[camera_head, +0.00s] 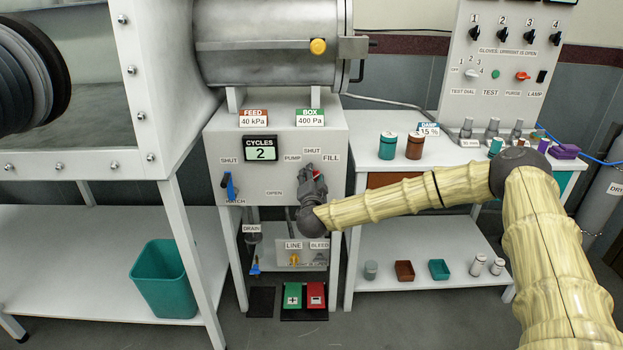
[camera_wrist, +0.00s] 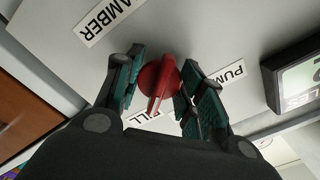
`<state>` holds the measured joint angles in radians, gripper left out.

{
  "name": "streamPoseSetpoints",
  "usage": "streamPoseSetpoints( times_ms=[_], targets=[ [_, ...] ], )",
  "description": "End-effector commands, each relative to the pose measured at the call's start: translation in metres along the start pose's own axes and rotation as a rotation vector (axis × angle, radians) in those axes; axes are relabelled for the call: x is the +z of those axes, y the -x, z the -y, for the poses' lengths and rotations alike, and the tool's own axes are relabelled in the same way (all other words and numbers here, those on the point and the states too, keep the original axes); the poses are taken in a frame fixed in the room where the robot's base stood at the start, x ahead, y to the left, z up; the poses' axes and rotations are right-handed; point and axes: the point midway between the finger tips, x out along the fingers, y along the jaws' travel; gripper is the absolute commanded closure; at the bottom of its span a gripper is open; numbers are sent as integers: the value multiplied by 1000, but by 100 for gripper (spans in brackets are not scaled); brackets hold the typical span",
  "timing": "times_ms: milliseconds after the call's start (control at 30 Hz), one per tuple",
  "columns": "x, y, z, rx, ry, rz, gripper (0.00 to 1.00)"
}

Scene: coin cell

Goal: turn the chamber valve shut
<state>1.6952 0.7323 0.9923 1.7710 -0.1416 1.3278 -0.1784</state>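The chamber valve has a red round knob with a raised bar handle (camera_wrist: 160,84), seen in the wrist view on the grey panel. A partly hidden label ending in "AMBER" is above it, with PUMP and FILL labels beside it. In the wrist view, the bar leans slightly, its near end close to the FILL label. My gripper (camera_wrist: 161,88) is open, its two teal-padded fingers on either side of the knob. Gaps show between the pads and the bar; whether a pad touches the knob's rim I cannot tell. In the head view my gripper (camera_head: 311,186) covers most of the red valve (camera_head: 317,175).
A blue valve handle (camera_head: 229,186) is left on the same panel, below a CYCLES display (camera_head: 261,148). Line and bleed controls (camera_head: 294,259) sit below my gripper. A shelf with jars (camera_head: 388,146) stands to the right and a teal bin (camera_head: 165,278) to the left.

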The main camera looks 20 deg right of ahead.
Motion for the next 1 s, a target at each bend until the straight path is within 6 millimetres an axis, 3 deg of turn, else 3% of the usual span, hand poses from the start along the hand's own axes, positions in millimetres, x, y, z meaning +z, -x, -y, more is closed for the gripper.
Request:
streamPoseSetpoints(
  times_ms=[467,1000],
  targets=[
    [-2,0,3,-1,100,0,85],
    [-2,0,1,-1,557,-1,85]
  ],
)
